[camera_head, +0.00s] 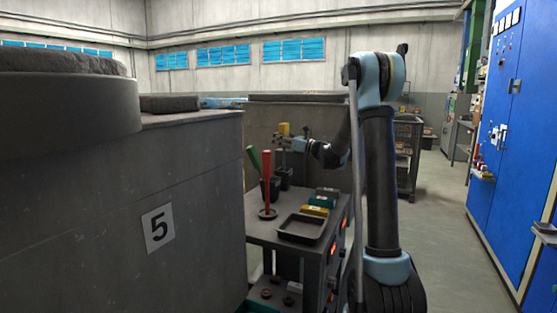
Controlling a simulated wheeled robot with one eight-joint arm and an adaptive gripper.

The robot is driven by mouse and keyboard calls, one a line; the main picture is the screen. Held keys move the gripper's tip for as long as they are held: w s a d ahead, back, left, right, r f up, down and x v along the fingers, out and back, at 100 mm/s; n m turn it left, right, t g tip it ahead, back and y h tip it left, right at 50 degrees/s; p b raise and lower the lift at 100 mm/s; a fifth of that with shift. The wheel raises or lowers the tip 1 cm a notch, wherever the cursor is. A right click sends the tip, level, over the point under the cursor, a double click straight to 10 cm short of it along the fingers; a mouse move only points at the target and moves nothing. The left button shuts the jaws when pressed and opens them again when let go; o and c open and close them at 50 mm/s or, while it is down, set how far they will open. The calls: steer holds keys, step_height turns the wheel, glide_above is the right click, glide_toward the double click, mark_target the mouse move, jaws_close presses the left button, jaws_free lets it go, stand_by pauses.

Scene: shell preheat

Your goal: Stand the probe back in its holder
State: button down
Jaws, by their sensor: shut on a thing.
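My gripper (286,145) is small and far off in the head view, above the far end of a grey cart. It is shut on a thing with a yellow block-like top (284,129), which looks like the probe. The probe is about upright. A dark cup-like holder (285,178) stands on the cart just below my gripper. I cannot tell whether the probe's lower end is inside this holder or above it, as the gap is small and dark.
A red-handled tool (267,168) stands in a round base on the cart (262,230). A green-handled tool (254,157) leans beside it. A dark tray (301,228) and several small coloured boxes (315,210) lie nearer. A grey furnace wall (90,230) rises at left.

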steer(key=shift+f, duration=2.7)
steer(key=c, duration=0.9)
jaws_free()
steer(key=shift+o, duration=0.2)
steer(key=v, duration=1.2)
